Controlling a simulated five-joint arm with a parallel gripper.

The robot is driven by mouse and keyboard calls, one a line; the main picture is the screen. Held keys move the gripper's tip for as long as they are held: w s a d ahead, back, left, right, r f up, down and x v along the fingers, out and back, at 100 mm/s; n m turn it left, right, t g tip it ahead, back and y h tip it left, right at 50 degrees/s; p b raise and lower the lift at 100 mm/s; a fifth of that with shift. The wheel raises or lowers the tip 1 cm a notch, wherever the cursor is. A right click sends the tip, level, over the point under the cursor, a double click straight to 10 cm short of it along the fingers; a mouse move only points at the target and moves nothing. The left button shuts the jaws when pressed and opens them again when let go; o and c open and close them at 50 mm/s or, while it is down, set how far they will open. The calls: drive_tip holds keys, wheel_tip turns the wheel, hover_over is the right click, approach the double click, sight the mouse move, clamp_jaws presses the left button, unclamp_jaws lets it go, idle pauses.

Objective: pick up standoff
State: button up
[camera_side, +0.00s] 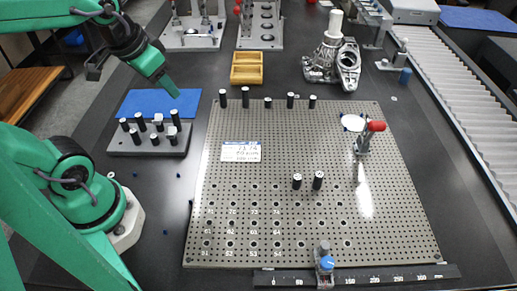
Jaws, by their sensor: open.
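Several black standoffs with pale tops stand upright. Two standoffs, one (297,182) beside another (318,181), are in the middle of the perforated plate (395,215). A row of several more, including one standoff (245,97), lines the plate's far edge. Others, such as one standoff (135,138), stand on a grey block (120,151) at the left. I cannot tell which one the task means. My gripper (170,86) is open, above and behind the grey block near a blue mat (150,103). It appears empty and clear of the standoffs; its finger gap is hard to see.
A red-handled clamp (364,138) stands on the plate's right side, near a white disc (352,123). A yellow tray (247,68) and a metal casting (333,62) lie behind the plate. A ruler bar (400,276) runs along its front. A conveyor (470,100) is at the right.

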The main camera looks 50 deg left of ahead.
drive_tip(key=w+a+f+n+g, duration=0.1)
drive_tip(key=a+f+g, duration=0.2)
drive_tip(key=a+f, duration=0.55)
drive_tip(key=g, duration=0.2)
hover_over(139, 114)
drive_tip(key=shift+n+h, duration=0.3)
drive_tip(key=shift+n, duration=0.1)
wheel_tip(139, 114, down, 5)
drive_tip(key=shift+s+r, duration=0.15)
drive_tip(key=shift+a, duration=0.1)
drive_tip(key=shift+f, duration=1.3)
drive_tip(key=shift+f, duration=2.6)
clamp_jaws()
